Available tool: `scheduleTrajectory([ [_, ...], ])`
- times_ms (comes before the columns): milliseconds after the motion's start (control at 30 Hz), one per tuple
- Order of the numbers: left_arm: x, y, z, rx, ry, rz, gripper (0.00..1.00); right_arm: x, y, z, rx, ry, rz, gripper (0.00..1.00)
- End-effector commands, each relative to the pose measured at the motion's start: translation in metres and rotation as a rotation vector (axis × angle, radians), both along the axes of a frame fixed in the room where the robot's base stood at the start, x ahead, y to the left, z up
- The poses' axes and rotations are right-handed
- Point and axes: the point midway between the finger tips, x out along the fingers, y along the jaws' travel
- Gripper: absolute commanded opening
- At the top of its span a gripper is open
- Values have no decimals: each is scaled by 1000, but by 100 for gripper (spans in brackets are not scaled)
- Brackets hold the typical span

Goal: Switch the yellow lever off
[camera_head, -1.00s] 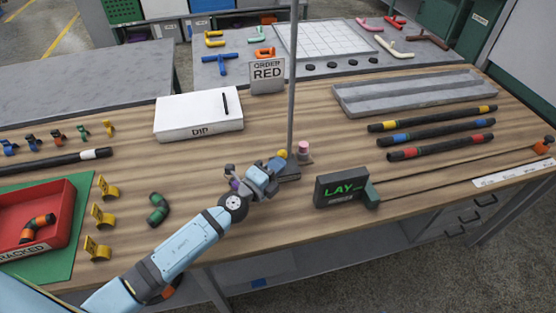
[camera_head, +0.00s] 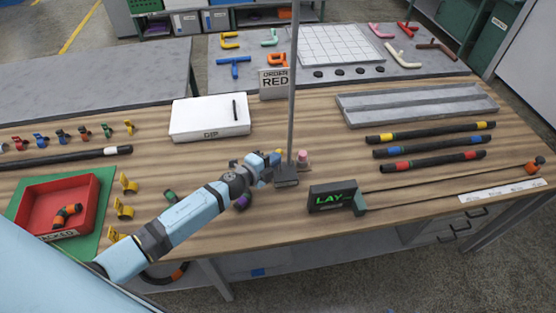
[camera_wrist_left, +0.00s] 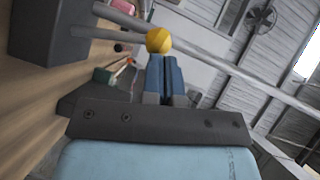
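The yellow lever's round knob (camera_head: 280,152) shows beside the grey upright post, partly hidden by my left gripper (camera_head: 274,161). In the left wrist view the yellow knob (camera_wrist_left: 159,40) sits right at the tips of my left gripper (camera_wrist_left: 165,57). The two blue fingers lie close together, with the knob beyond the tips rather than between them. I cannot tell whether they touch it. My right gripper is in neither view.
The grey post (camera_head: 293,90) rises from a dark base (camera_head: 286,182). The black LAY box (camera_head: 333,196) is to the right, the white DIP box (camera_head: 210,118) to the left. A purple item (camera_head: 242,202) lies under my wrist.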

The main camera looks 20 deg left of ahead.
Motion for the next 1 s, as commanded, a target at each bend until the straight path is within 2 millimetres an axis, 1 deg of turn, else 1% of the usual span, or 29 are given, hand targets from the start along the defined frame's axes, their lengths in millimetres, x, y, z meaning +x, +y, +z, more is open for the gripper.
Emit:
scheduleTrajectory([
  [100,6,4,2,0,-3,-1,0,0,-1,0,-1,1,-2,55],
  [400,14,9,1,0,-2,-1,0,-2,1,-2,0,6,0,55],
  [1000,16,12,2,2,-4,2,0,-1,2,0,2,4,1,55],
])
